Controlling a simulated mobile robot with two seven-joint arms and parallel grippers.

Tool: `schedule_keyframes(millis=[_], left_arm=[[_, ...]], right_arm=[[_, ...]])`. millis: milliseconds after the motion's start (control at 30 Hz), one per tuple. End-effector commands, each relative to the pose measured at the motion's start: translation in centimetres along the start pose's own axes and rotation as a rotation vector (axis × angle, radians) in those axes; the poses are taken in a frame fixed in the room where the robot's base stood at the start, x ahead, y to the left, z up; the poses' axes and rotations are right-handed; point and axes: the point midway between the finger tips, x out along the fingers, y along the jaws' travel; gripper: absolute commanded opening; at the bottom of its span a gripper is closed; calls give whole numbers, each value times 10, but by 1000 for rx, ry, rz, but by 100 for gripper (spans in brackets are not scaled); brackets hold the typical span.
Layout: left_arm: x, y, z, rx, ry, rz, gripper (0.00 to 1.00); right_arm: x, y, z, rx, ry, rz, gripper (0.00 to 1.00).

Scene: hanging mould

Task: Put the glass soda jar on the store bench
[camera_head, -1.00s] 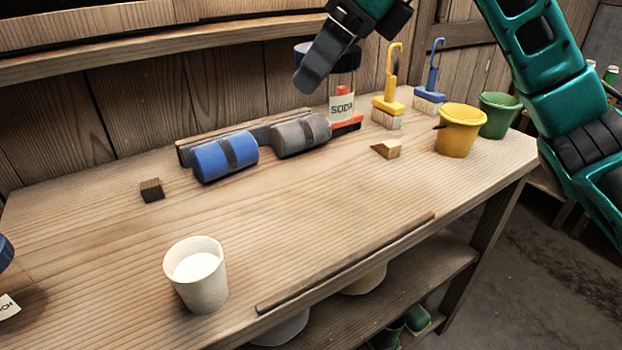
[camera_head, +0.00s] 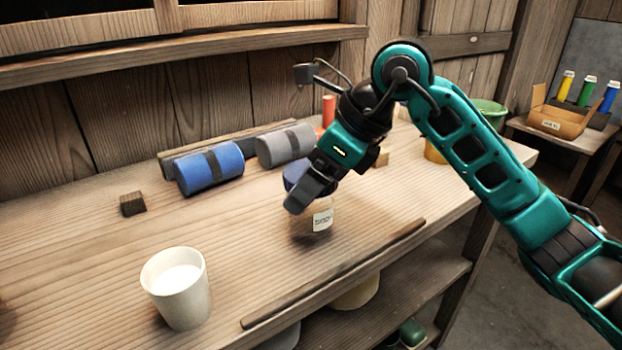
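The glass soda jar (camera_head: 321,222) has a dark blue lid and a white label. It is low over the middle of the wooden bench (camera_head: 95,240); I cannot tell whether its base touches the wood. My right gripper (camera_head: 303,192), on the teal arm from the right, is at the jar's lid, with a dark finger in front of it. The gripper appears shut on the lid, and the far finger is hidden. My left gripper is not in view.
A white cup (camera_head: 178,288) stands front left. A blue roller (camera_head: 209,167), a grey roller (camera_head: 285,146) and a dark block (camera_head: 133,204) lie behind. A strip (camera_head: 340,272) runs along the front edge. A side table at right holds a cardboard box (camera_head: 556,120) with bottles.

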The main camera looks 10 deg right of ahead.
Motion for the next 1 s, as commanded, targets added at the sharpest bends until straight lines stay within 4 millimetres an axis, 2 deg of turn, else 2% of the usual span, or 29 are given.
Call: schedule_keyframes(millis=[267,300,433,767,867,1000], left_arm=[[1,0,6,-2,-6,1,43],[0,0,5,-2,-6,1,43],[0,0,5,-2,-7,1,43],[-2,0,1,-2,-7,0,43],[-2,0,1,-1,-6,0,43],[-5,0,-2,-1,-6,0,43]], right_arm=[[2,0,-1,-1,-1,-1,30],[1,0,-1,0,-1,-1,86],[1,0,-1,0,0,0,98],[-3,0,2,0,-1,0,100],[-16,-1,2,0,-2,-4,100],[-46,-2,2,0,-3,-6,100]])
